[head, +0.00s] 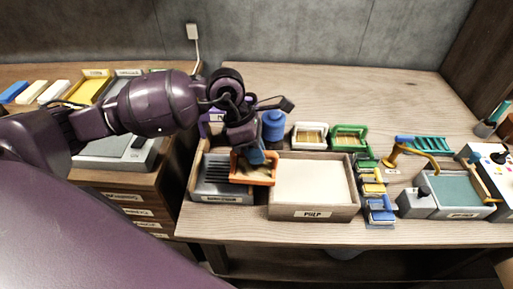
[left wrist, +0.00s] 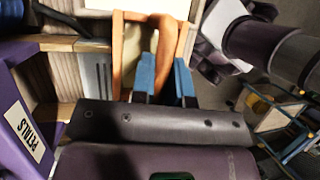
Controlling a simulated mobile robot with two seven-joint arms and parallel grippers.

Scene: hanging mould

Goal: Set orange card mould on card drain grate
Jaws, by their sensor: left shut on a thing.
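The orange card mould (head: 238,181) is a small orange frame. My left gripper (head: 262,158) is shut on it from above; in the left wrist view the blue fingertips (left wrist: 165,82) close around an orange bar of the mould (left wrist: 119,50). The card drain grate (head: 213,187) is a grey slatted tray left of the pulp vat. In the head view the mould overlaps the grate's right part and the vat's left edge. Whether it touches either cannot be told. My right gripper is not in view.
The wooden pulp vat (head: 313,213) holds pale pulp, right of the grate. White (head: 310,145) and green (head: 348,147) moulds stand behind it. A purple petals box (left wrist: 28,130) and a blue container (head: 273,125) are close behind the gripper. The table front is clear.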

